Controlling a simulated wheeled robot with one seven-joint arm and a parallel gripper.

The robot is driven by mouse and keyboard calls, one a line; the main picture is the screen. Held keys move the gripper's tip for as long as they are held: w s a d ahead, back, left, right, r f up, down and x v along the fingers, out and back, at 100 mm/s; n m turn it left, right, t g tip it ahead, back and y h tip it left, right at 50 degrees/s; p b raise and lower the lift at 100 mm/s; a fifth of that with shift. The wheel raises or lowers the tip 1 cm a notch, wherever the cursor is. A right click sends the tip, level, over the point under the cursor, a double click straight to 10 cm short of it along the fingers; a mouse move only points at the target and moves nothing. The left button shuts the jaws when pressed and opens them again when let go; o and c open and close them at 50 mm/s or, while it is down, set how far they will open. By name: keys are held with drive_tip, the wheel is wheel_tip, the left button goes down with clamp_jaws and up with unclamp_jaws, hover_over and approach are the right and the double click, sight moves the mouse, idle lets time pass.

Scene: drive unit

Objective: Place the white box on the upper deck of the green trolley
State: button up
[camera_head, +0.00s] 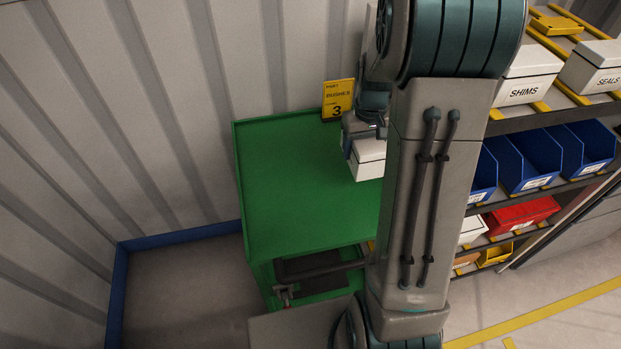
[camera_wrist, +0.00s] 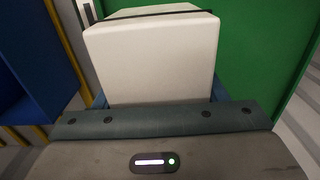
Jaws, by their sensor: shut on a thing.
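The white box (camera_head: 368,160) is held in my gripper (camera_head: 364,130), over the back right part of the green trolley's upper deck (camera_head: 300,185). In the wrist view the white box (camera_wrist: 152,55) fills the upper middle, with a dark band across its top. My gripper is shut on it; the fingertips are mostly hidden. The green deck (camera_wrist: 262,50) shows to the right of the box in the wrist view. I cannot tell whether the box touches the deck. My arm hides the right part of the trolley.
A yellow sign reading BUSHES 3 (camera_head: 338,99) stands at the trolley's back edge. A shelf rack on the right holds white boxes marked SHIMS (camera_head: 525,80) and SEALS (camera_head: 594,68), blue bins (camera_head: 535,158) and a red bin (camera_head: 520,214). The deck's left and front are clear.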

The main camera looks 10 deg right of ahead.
drive_tip(key=shift+s+a, duration=0.1)
drive_tip(key=shift+s, duration=0.15)
drive_tip(key=s+a+f+p, duration=0.1)
drive_tip(key=a+f, duration=0.1)
drive_tip(key=a, duration=0.1)
drive_tip(key=a+f+p, duration=0.1)
drive_tip(key=a+f, duration=0.1)
drive_tip(key=a, duration=0.2)
drive_tip(key=s+a+f, duration=0.1)
drive_tip(key=a+f, duration=0.1)
drive_tip(key=a, duration=0.1)
drive_tip(key=shift+s+a+f+p, duration=0.3)
drive_tip(key=shift+a+p, duration=0.1)
drive_tip(key=shift+f+p, duration=0.4)
drive_tip(key=shift+f, duration=1.65)
drive_tip(key=shift+f, duration=0.2)
drive_tip(key=o, duration=1.3)
drive_tip(key=shift+r, duration=0.1)
